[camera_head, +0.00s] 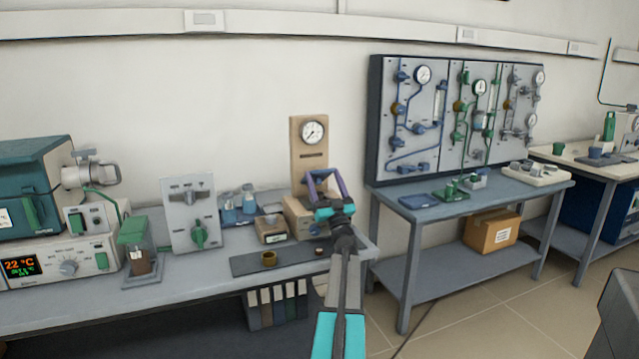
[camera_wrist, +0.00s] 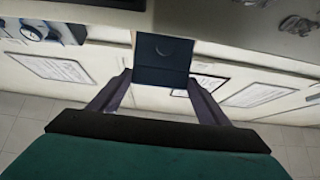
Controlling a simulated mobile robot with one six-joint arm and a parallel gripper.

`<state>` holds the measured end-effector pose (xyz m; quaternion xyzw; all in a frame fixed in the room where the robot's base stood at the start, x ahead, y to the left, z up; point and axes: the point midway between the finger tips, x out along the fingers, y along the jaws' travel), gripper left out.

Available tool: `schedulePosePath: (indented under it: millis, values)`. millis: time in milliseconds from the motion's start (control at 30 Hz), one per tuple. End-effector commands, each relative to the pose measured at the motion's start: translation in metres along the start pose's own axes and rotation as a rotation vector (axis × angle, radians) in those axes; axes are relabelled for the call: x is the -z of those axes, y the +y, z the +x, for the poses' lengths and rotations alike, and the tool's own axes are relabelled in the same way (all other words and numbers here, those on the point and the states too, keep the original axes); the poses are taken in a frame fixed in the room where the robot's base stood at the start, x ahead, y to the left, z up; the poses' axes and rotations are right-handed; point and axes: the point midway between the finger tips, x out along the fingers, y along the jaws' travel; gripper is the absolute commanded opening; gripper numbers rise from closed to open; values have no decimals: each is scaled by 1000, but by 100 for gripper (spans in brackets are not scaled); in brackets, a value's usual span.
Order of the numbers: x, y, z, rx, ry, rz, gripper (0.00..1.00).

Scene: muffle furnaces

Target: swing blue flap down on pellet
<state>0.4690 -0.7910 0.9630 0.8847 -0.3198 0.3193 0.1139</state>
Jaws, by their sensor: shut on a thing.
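My gripper (camera_head: 324,178) reaches over the right end of the left bench, in front of the beige press (camera_head: 309,154) with a round gauge. In the wrist view, a dark blue flap (camera_wrist: 163,52) with a thin curved mark stands between the fingertips of my gripper (camera_wrist: 160,80). The gripper is shut on it. In the head view the fingers and wrist cover much of the flap and the front of the press base. I cannot make out the pellet in either view.
A dark mat (camera_head: 250,265) in front of the press bears a brass ring (camera_head: 269,259) and a small brown piece (camera_head: 319,251). A beige box (camera_head: 270,229) and blue bottles (camera_head: 248,200) stand left of the press. A valve panel (camera_head: 455,115) stands to the right.

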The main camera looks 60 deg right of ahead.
Motion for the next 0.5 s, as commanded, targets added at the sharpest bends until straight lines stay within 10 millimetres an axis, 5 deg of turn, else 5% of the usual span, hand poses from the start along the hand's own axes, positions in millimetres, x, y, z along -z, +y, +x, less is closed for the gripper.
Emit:
schedulePosePath:
  millis: [500]
  values:
    - [-7, 13, -12, -9, -10, -11, 30]
